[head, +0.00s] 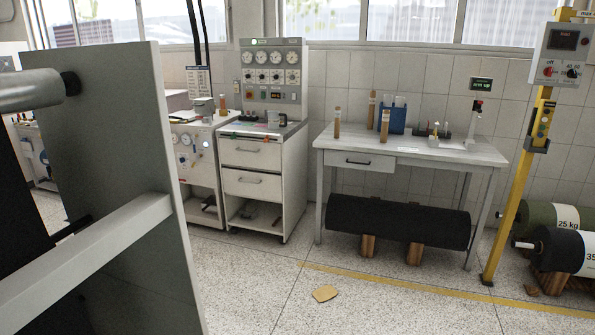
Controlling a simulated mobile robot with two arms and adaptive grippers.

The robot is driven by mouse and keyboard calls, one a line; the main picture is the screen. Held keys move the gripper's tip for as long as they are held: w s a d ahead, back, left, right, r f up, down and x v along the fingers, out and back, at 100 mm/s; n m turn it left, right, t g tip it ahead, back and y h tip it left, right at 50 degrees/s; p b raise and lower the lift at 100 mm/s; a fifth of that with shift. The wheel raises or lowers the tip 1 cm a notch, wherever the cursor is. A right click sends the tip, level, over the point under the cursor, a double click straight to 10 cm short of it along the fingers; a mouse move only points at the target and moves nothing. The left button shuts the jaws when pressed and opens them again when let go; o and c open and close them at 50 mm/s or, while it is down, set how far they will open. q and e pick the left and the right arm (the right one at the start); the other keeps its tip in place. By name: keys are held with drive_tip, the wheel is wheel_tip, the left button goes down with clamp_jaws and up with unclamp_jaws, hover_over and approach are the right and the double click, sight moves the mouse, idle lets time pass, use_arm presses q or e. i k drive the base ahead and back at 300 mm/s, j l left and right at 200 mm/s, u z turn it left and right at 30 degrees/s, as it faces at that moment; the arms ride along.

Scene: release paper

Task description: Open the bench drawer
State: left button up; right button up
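The bench (440,153) stands against the tiled wall right of centre in the head view. It has a light grey top and metal legs. Its drawer (362,161) is under the top at the left end, with a dark handle (352,162) on its front. The drawer front looks flush with the bench, so it appears shut. Neither of my grippers is in the head view.
A cabinet with drawers and a gauge panel (271,75) stands left of the bench. A dark roll (395,222) lies on wooden blocks beneath it. A yellow post (518,200) stands right. A large grey panel (115,120) blocks the left foreground. A tan piece (325,293) lies on open floor.

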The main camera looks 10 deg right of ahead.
sight(362, 161)
drive_tip(key=i+l+z, duration=0.15)
drive_tip(key=i, duration=0.5)
drive_tip(key=i+l+z, duration=0.15)
drive_tip(key=i, duration=0.45)
drive_tip(key=i+z, duration=0.1)
drive_tip(key=i, duration=0.55)
drive_tip(key=i+j+z, duration=0.15)
drive_tip(key=i, duration=0.45)
drive_tip(key=i+j+z, duration=0.15)
drive_tip(key=i, duration=0.5)
drive_tip(key=i+j+z, duration=0.15)
drive_tip(key=i, duration=0.45)
